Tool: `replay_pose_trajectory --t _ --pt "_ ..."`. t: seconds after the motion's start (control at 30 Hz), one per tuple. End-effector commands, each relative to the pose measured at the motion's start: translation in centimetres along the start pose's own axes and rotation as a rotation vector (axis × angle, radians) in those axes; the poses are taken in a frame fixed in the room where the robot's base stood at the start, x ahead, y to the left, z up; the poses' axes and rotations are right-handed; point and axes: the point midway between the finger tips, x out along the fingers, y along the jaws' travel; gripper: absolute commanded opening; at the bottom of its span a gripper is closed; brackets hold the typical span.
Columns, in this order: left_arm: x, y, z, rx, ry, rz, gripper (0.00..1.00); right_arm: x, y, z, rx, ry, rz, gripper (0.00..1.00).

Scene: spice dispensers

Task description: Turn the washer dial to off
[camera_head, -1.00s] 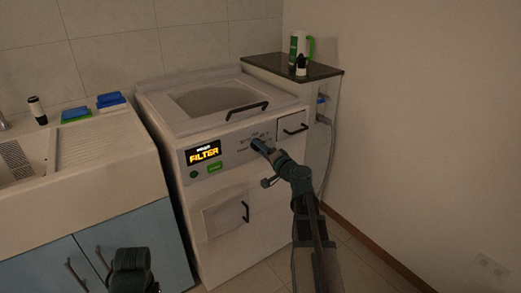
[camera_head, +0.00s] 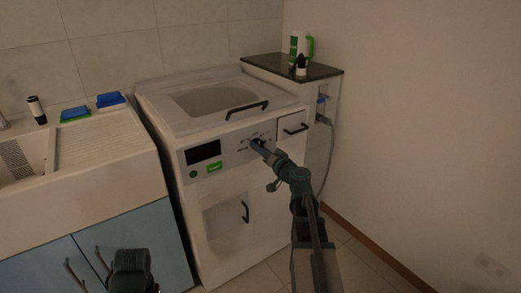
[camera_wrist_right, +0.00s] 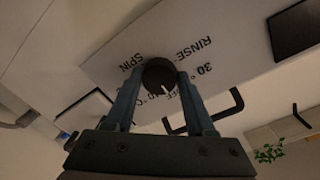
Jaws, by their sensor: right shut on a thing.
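The washer (camera_head: 225,180) stands in the middle of the head view. Its dial is the round black knob on the front panel, clear in the right wrist view (camera_wrist_right: 159,74), with a white pointer mark and printed labels such as SPIN, RINSE and 30° around it. My right gripper (camera_head: 258,146) is at the panel with its two blue fingers on either side of the dial, shut on it; it also shows in the right wrist view (camera_wrist_right: 160,92). The washer's display (camera_head: 203,152) is dark. My left gripper (camera_head: 84,275) is at the bottom left, away from the washer, with its two thin fingers spread apart.
A sink counter (camera_head: 105,150) with blue cabinet doors stands at left. A dark shelf (camera_head: 325,72) with bottles is at right, by the wall.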

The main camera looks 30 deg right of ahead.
Motion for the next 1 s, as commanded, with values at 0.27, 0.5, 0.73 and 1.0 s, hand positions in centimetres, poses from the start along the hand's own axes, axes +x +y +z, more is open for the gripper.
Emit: replay_pose_trajectory --t 0.27,0.5,0.73,1.0 --pt "0.05 0.01 0.0 0.0 0.0 0.0 0.5 -0.13 -0.09 0.21 -0.004 -0.004 -0.001 0.0" --pt "0.04 0.0 0.0 0.0 0.0 0.0 0.5 -0.09 -0.06 0.14 -0.002 -0.003 -0.001 0.85" --pt "0.01 0.0 0.0 0.0 0.0 0.0 0.5 -0.05 -0.03 0.07 -0.001 -0.001 0.0 0.85" --pt "-0.04 0.0 0.0 0.0 0.0 0.0 0.5 -0.71 -0.52 0.41 0.0 -0.002 -0.002 0.85"
